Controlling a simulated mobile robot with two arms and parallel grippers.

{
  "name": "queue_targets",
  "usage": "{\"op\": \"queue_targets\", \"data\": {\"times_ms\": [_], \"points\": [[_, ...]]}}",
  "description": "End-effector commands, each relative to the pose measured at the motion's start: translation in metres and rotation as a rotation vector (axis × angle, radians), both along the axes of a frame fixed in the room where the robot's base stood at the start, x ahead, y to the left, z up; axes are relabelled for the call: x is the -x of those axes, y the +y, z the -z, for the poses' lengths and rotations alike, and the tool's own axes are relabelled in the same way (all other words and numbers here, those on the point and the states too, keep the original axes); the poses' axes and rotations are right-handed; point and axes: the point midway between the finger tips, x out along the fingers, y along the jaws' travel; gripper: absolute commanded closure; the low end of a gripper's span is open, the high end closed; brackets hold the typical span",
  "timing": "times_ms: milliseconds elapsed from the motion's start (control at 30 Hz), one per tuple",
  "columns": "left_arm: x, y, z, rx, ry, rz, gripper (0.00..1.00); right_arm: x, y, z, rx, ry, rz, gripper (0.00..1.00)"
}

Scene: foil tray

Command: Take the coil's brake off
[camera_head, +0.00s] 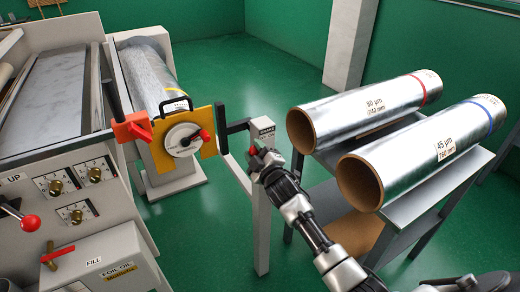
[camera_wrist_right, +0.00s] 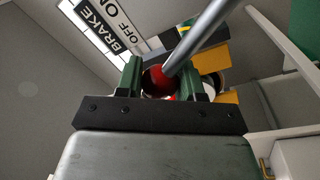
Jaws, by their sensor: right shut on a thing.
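The brake post (camera_head: 264,132) stands in the middle of the head view, with a label reading BRAKE at its top. My right gripper (camera_head: 260,160) is at the near face of this post. In the right wrist view, my right gripper's (camera_wrist_right: 160,84) green jaws are shut on the red knob of the brake lever (camera_wrist_right: 200,40), whose grey rod runs up and right. The label (camera_wrist_right: 112,30) reads BRAKE and OFF, partly cut off; I cannot tell which mark the lever is at. The foil coil (camera_head: 145,68) lies behind a yellow plate (camera_head: 208,150). My left gripper is out of view.
A white hub (camera_head: 183,139) with a red knob sits on the yellow plate. Two foil rolls (camera_head: 372,108) (camera_head: 424,150) lie on a grey stand at the right. A control panel (camera_head: 78,190) with dials and levers fills the left. Green floor is open behind.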

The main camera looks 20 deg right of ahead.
Motion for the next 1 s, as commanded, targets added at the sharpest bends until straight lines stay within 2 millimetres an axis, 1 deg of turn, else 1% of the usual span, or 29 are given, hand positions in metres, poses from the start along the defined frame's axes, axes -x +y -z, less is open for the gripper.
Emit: {"op": "queue_targets", "data": {"times_ms": [200,633,667,700,767,800,833,1000], "points": [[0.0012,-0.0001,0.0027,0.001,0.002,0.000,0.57,0.0005,0.0050,0.0041,0.040,-0.001,-0.001,1.00],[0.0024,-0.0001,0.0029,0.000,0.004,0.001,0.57,0.0007,0.0059,0.0056,0.052,0.001,-0.001,1.00],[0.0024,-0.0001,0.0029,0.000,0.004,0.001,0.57,0.0008,0.0059,0.0057,0.052,0.001,-0.001,0.61],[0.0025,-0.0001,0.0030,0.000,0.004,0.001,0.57,0.0008,0.0060,0.0057,0.053,0.001,-0.002,0.55],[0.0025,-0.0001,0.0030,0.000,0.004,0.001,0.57,0.0007,0.0058,0.0055,0.051,0.001,-0.001,0.46],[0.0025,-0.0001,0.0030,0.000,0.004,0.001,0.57,0.0007,0.0057,0.0052,0.051,0.000,-0.001,0.39],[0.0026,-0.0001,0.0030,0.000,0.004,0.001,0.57,0.0007,0.0055,0.0051,0.051,0.000,-0.001,0.38],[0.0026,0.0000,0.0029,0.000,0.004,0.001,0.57,0.0004,0.0050,0.0042,0.050,-0.002,0.000,0.38]]}}
